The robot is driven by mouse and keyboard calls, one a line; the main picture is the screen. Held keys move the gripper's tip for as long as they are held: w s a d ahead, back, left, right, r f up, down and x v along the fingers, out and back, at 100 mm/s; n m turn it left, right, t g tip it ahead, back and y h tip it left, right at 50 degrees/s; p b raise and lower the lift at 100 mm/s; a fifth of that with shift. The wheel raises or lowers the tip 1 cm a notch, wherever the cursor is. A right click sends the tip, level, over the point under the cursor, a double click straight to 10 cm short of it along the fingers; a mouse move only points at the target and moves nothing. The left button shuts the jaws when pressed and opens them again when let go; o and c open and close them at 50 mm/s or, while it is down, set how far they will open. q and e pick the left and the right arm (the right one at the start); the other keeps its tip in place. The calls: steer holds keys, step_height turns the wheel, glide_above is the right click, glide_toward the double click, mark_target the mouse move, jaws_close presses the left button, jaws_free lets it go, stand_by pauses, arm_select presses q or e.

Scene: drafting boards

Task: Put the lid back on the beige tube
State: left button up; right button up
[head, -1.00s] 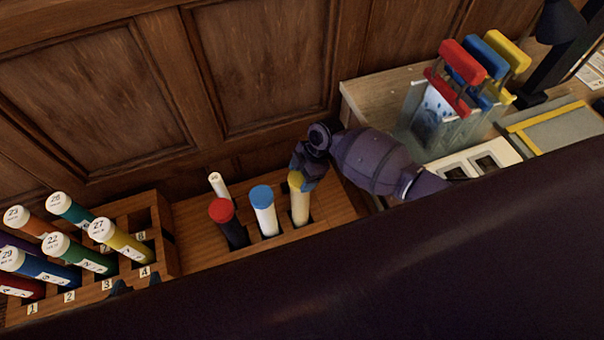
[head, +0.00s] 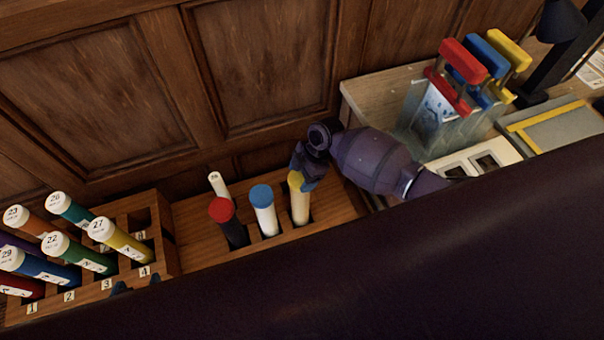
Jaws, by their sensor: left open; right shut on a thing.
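The beige tube (head: 300,208) stands upright in the wooden block, rightmost of the tubes there. A yellow lid (head: 295,179) is at its top; I cannot tell whether it is fully seated. My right gripper (head: 303,180) is shut on the yellow lid, reaching in from the right. My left gripper (head: 137,285) shows only as two dark fingertips at the front of the numbered rack, set apart and empty; the rest is hidden behind a large dark shape.
A blue-capped white tube (head: 263,212), a red-capped dark tube (head: 230,226) and a thin white roll (head: 219,186) stand beside the beige tube. The numbered rack (head: 163,233) holds several labelled tubes. Red, blue and yellow clamps (head: 466,60) stand right of my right arm.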

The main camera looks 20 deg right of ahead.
stand_by(0.3)
steer(key=o, duration=1)
steer(key=shift+r, duration=0.1)
